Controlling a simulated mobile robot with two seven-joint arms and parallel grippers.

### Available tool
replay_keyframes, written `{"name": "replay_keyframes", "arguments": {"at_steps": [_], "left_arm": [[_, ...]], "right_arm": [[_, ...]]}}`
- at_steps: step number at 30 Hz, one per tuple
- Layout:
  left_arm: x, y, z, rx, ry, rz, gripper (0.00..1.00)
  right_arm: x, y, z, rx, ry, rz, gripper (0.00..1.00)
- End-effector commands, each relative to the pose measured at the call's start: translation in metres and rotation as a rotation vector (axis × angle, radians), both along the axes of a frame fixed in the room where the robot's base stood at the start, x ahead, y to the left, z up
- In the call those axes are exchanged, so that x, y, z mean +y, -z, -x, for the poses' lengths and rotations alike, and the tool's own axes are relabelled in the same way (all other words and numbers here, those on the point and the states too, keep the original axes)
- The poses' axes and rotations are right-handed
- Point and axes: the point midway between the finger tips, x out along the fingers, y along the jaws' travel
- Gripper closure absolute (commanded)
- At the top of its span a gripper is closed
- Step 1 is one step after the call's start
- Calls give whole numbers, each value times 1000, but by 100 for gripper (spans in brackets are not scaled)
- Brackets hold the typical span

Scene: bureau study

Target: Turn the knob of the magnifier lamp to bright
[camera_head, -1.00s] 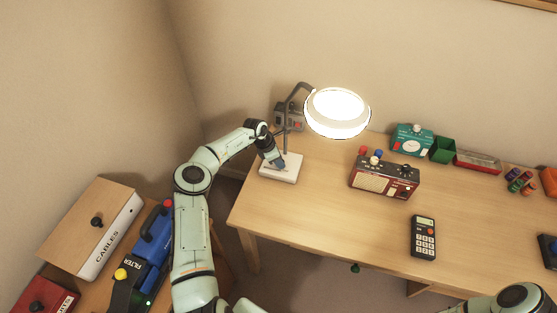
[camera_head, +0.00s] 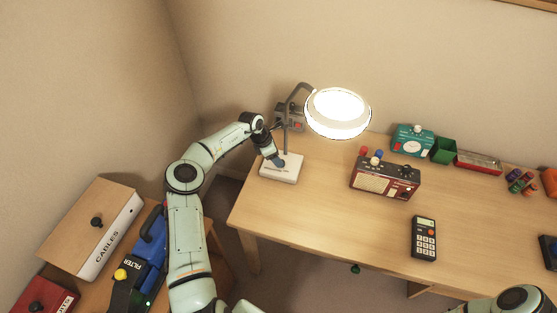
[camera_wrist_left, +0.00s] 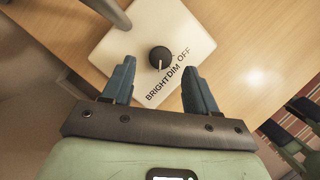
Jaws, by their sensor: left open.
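The magnifier lamp's ring head (camera_head: 337,113) glows brightly on its bent arm above the white base (camera_head: 271,175). In the left wrist view, the black round knob (camera_wrist_left: 160,57) sits on this base (camera_wrist_left: 115,50), and its white mark points down the picture, towards the word BRIGHT. DIM and OFF are printed further round to the right. My left gripper (camera_wrist_left: 159,64) is open, its blue fingers on either side of the knob with gaps between. It also shows over the base in the head view (camera_head: 278,162), where the knob is hidden. My right gripper is out of view.
A red radio (camera_head: 384,178) and a calculator (camera_head: 424,238) lie right of the lamp. A teal device (camera_head: 412,140) and green box (camera_head: 443,150) stand behind. A CABLES box (camera_head: 92,228) is on the left. The desk (camera_head: 330,220) is clear before the base.

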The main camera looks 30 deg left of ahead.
Motion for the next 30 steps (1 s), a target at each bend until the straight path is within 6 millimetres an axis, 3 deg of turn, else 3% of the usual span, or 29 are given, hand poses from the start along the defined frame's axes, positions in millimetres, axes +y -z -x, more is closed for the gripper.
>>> {"name": "replay_keyframes", "arguments": {"at_steps": [6, 13, 19, 30], "left_arm": [[14, -48, 15, 0, -1, -3, 42], [23, -83, 25, 0, -1, 0, 42], [26, -92, 29, 2, -1, 0, 42], [26, -92, 29, 1, 0, 0, 42]], "right_arm": [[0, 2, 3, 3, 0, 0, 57], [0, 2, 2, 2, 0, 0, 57], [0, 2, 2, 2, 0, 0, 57], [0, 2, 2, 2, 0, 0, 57]]}}
